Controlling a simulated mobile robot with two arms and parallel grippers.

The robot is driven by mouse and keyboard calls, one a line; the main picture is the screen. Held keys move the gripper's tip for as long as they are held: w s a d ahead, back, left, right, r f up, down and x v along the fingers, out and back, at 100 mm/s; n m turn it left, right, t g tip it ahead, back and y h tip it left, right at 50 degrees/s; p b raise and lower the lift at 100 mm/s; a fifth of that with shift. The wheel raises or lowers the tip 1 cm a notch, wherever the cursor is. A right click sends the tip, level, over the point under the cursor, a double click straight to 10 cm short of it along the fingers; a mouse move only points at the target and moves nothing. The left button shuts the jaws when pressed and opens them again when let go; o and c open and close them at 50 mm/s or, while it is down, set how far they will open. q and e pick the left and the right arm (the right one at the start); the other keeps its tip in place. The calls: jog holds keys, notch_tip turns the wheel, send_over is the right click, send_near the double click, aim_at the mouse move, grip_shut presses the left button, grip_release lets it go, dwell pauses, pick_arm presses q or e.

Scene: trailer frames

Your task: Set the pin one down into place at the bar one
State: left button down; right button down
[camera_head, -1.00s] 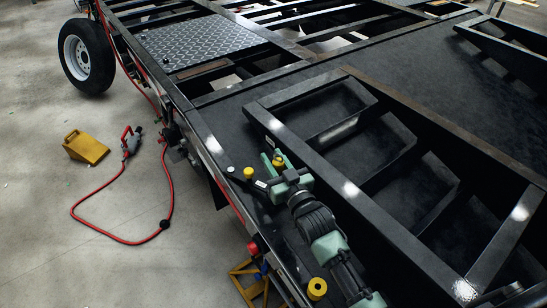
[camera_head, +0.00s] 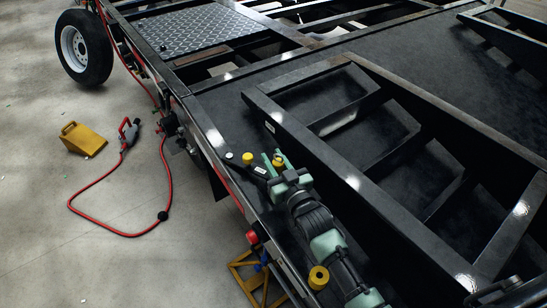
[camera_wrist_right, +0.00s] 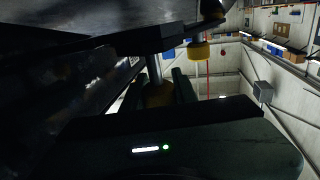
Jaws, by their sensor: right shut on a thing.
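My right gripper (camera_head: 275,162) reaches in from the bottom of the head view, its green fingers at the trailer's side rail. It is shut on a yellow-headed pin (camera_head: 278,162). In the wrist view this pin's dim yellow head (camera_wrist_right: 158,95) is between the fingers, and its grey shaft runs to the dark bar (camera_wrist_right: 150,38). How deep the shaft sits cannot be told. The bar also shows in the head view (camera_head: 258,171), beside the gripper. A second yellow-headed pin (camera_head: 247,158) stands beside the held one; it also shows in the wrist view (camera_wrist_right: 199,51). My left gripper is not in view.
A black ramp frame (camera_head: 300,135) lies close right of my right arm. Another yellow piece (camera_head: 319,277) is beside the arm. A red light (camera_head: 252,238) sits on the rail's outer side. A yellow chock (camera_head: 83,139) and a red cable (camera_head: 110,231) lie on the floor at left.

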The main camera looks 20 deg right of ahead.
jog(key=shift+f+b, duration=0.8)
jog(key=shift+f, duration=0.55)
jog(key=c, duration=1)
grip_release()
jog(key=shift+f, duration=0.1)
